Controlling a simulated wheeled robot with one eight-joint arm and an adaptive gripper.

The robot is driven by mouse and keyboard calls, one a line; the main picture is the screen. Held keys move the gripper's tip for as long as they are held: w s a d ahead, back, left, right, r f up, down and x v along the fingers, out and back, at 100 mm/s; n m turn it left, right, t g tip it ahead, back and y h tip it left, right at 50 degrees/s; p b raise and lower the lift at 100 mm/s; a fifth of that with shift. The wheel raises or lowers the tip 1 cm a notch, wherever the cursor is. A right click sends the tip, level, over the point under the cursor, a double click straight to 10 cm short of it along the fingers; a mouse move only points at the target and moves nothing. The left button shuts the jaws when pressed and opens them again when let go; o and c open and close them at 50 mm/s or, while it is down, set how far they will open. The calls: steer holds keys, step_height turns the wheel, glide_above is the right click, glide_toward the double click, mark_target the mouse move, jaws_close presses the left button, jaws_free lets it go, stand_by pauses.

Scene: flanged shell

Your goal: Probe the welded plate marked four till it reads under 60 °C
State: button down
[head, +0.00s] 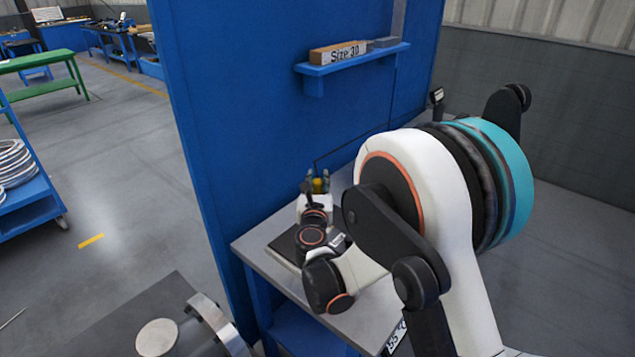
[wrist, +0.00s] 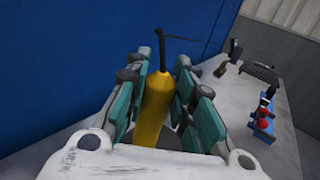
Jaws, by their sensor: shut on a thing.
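My gripper (head: 318,182) is over the grey table against the blue wall. In the wrist view its teal-padded fingers (wrist: 172,85) are shut on a yellow probe handle (wrist: 154,108). The handle also shows as a small yellow spot in the head view (head: 318,187). A thin black bent rod or cable (wrist: 180,38) shows beyond the handle's far end. A display (head: 396,337), partly hidden by my arm and tilted, appears to read 55 °C. I cannot make out a plate marked four in either view.
The grey table (head: 368,318) carries a dark flat item (head: 285,245), partly behind my arm. A blue holder with red parts (wrist: 264,124) stands at right in the wrist view. A shelf (head: 355,60) holds a "Size 30" box (head: 338,53). A flanged metal part (head: 212,322) is at bottom left.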

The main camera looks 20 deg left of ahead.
steer(key=shift+f+b, duration=0.7)
steer(key=shift+f, duration=0.05)
stand_by(0.4)
steer(key=shift+r, duration=0.1)
stand_by(0.8)
steer(key=shift+r+p, duration=1.75)
steer(key=shift+r, duration=1.7)
